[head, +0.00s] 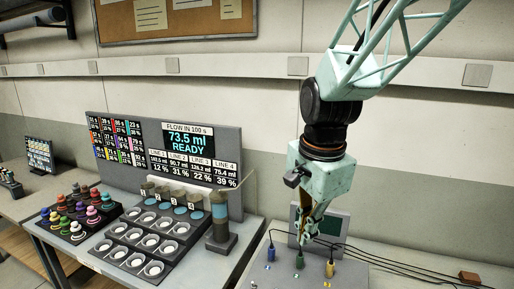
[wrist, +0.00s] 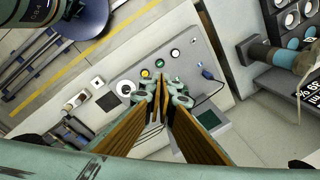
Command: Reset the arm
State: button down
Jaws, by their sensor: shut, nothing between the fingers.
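My mint-green arm hangs down at the right of the head view. My gripper (head: 303,238) is shut and empty, pointing down just above a light grey box (head: 310,278). Its fingertips are close above the green plug (head: 299,260); I cannot tell whether they touch it. In the wrist view the shut fingers (wrist: 160,82) meet over the same box, with round coloured parts beside them and a blue plug (wrist: 207,74) to the right.
A blue plug (head: 270,253) and a yellow plug (head: 330,268) stand beside the green one, with black cables running right. A small screen (head: 332,226) stands behind. Left are a display board (head: 188,142), cup rack (head: 128,255) and coloured knobs (head: 78,212).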

jog(key=s+d+r+n+b, duration=0.1)
jog(key=s+d+r+n, duration=0.1)
jog(key=s, duration=0.7)
jog(key=s+d+r+n+t+b, duration=0.1)
jog(key=s+d+n, duration=0.3)
jog(key=s, duration=0.5)
jog(key=s+d+r+n+t+b, duration=0.1)
jog(key=s+d+r+n+b, duration=0.1)
jog(key=s+n, duration=0.4)
jog(key=shift+s+d+r, duration=0.35)
jog(key=shift+s+d, duration=0.25)
jog(key=shift+s, duration=1.1)
